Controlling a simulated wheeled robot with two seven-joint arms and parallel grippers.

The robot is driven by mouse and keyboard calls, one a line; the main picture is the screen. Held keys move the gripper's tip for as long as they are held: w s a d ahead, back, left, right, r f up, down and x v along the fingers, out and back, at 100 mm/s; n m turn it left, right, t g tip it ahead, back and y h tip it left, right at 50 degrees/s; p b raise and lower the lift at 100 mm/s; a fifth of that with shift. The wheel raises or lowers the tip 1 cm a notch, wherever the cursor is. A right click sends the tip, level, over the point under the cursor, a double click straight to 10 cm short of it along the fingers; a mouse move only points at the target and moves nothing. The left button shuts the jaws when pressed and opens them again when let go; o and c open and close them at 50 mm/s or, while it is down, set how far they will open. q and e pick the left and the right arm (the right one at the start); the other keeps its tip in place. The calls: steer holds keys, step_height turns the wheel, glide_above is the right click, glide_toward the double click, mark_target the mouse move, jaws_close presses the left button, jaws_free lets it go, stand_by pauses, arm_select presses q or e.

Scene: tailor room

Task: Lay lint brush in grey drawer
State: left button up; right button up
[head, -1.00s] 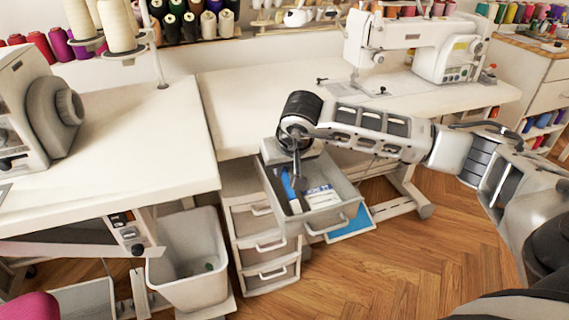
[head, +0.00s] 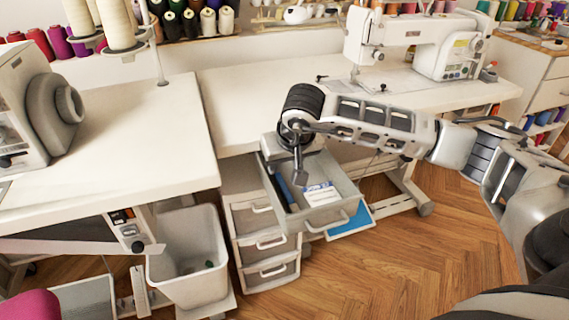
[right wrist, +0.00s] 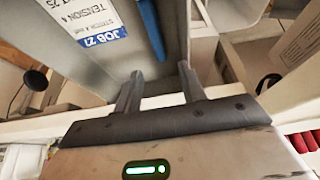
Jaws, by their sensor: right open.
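The grey drawer (head: 345,187) is pulled open at the top of the drawer unit under the table. The lint brush, a blue-handled tool (head: 284,190), lies inside along the left wall; its handle (right wrist: 152,32) also shows in the right wrist view, beside the drawer wall. Its far end is outside the wrist view. My right gripper (head: 300,178) is over the drawer's back left part, open and empty, with its fingers (right wrist: 160,86) apart from the handle. My left gripper is not in view.
A white card with a blue label (head: 322,194) lies in the drawer beside the brush; its print shows in the wrist view (right wrist: 90,25). Below are closed drawers (head: 262,244). A grey bin (head: 190,258) stands to the left. The tabletop (head: 265,95) is close behind my arm.

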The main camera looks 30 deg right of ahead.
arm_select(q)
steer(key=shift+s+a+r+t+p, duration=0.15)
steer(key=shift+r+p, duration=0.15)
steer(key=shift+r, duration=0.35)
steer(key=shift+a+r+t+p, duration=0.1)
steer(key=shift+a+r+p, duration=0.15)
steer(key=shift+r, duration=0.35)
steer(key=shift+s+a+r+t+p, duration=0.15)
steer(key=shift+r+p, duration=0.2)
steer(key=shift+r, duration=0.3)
arm_select(e)
steer(key=v, duration=1.4)
steer(key=shift+r, duration=0.3)
steer(key=shift+s, duration=0.1)
